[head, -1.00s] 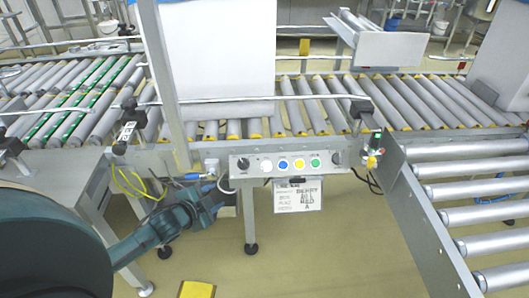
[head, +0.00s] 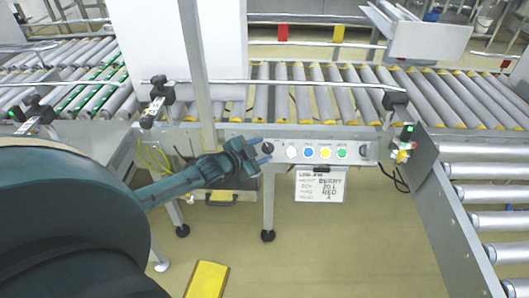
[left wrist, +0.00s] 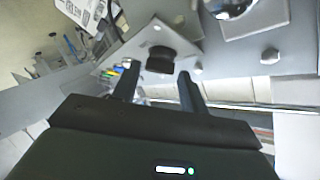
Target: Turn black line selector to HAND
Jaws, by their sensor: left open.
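The black line selector (head: 267,148) is a round black knob at the left end of the grey control panel (head: 328,163). In the left wrist view the black knob (left wrist: 160,60) lies just beyond the gap between my fingers. My left gripper (head: 262,152) is open right at the selector; the fingers show on either side below the knob in the left wrist view (left wrist: 157,88). I cannot tell whether they touch it. The knob's marking and pointer are too small to read. My right gripper is not in view.
A handwritten sign (head: 320,184) hangs below. Roller conveyors (head: 450,100) run behind and to the right. A yellow block (head: 207,280) lies on the floor.

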